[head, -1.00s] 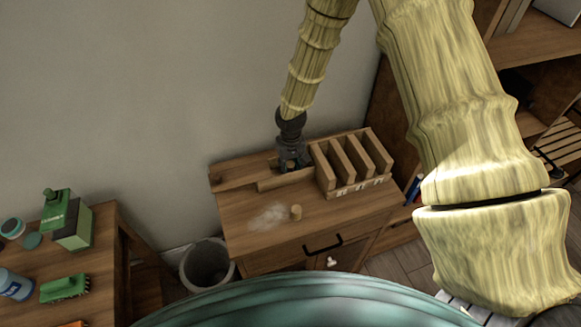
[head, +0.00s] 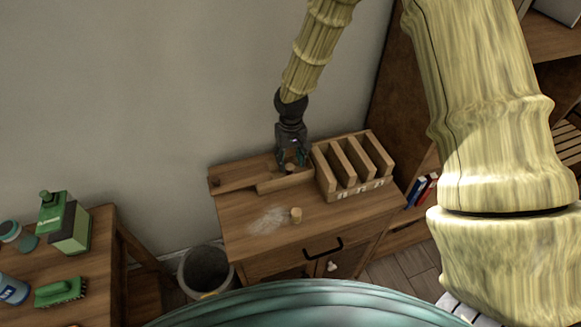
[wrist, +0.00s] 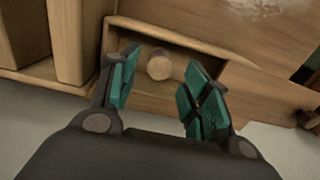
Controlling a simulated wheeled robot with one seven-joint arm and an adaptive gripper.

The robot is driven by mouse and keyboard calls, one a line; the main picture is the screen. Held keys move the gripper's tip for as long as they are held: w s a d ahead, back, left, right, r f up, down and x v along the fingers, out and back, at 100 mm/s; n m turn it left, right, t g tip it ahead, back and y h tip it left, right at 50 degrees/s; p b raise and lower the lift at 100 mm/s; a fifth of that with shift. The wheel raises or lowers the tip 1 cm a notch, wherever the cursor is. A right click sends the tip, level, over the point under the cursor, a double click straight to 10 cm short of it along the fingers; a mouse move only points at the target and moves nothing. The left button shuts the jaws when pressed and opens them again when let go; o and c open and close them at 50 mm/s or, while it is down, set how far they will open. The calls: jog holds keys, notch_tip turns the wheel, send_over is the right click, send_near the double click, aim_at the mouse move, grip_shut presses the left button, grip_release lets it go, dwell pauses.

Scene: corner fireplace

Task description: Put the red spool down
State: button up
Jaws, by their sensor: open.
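A round, tan, wood-coloured piece (wrist: 159,65) stands in a compartment of the shallow wooden tray (wrist: 182,43) in the wrist view. It shows only as a pale disc from above; I see no red on it, so I cannot confirm it is the spool. In the head view it is a small round end (head: 290,168) in the tray at the back of the cabinet top. My gripper (head: 291,158) is above it, pointing down. In the wrist view my gripper (wrist: 161,62) has its teal-padded fingers apart, one on each side of the piece, with gaps between.
A slotted wooden rack (head: 352,165) stands just right of the tray. The front of the top is otherwise clear. A bin (head: 206,270) is on the floor, left.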

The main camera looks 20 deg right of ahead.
aim_at(291, 167)
notch_tip(291, 167, up, 7)
jog(key=b, duration=0.1)
jog(key=shift+f, duration=0.2)
